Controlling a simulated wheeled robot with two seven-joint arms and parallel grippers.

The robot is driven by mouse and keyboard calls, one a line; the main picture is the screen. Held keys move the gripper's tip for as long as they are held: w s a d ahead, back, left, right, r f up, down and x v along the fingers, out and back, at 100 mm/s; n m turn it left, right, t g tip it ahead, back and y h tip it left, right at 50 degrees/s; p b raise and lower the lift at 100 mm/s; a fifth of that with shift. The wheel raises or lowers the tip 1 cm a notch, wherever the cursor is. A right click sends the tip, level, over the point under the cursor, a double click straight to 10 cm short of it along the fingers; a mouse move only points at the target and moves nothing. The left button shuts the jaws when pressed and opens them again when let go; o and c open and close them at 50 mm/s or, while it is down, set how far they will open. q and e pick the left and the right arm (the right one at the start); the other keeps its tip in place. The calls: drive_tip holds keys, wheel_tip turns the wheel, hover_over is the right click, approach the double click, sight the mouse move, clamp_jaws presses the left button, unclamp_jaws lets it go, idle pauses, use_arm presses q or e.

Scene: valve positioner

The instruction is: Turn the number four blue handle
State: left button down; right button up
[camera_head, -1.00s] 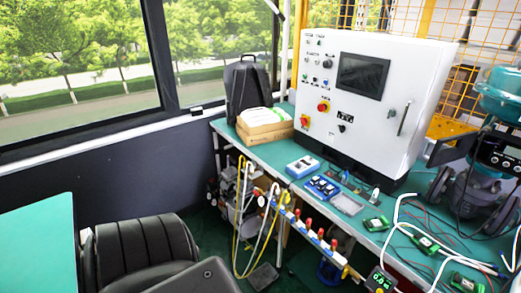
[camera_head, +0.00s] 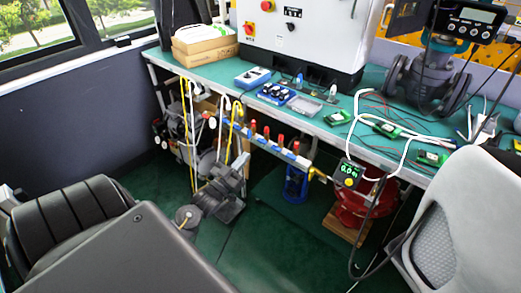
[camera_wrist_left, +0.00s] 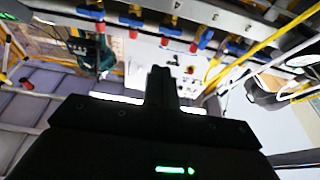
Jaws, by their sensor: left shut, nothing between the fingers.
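A pipe manifold (camera_head: 265,145) with upright red grips and blue parts runs along the front edge of the bench in the head view. It shows upside down across the top of the left wrist view, with red and blue handles (camera_wrist_left: 202,42) along it. My left gripper (camera_wrist_left: 162,80) is shut and empty in the left wrist view, apart from the handles. Its fingertips cannot be made out in the head view. My right gripper is not in view.
Yellow and white hoses (camera_head: 183,115) hang at the manifold's left end. A small green display (camera_head: 347,173) is at its right end. A white control cabinet (camera_head: 310,40) stands on the green bench (camera_head: 205,66).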

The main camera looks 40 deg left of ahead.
use_arm(q)
drive_tip(key=r, duration=0.2)
wheel_tip(320, 180, up, 3)
hover_over(260, 141)
drive_tip(key=s+d, duration=0.1)
drive_tip(key=f, duration=0.2)
drive_tip(key=shift+s+d+f+t, duration=0.2)
drive_tip(key=shift+s+f+t, duration=0.1)
drive_tip(key=shift+f, duration=0.7)
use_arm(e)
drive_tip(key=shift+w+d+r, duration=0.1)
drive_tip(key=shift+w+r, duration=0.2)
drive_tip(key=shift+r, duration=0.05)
use_arm(q)
drive_tip(key=shift+d, duration=0.15)
drive_tip(key=shift+m, duration=0.3)
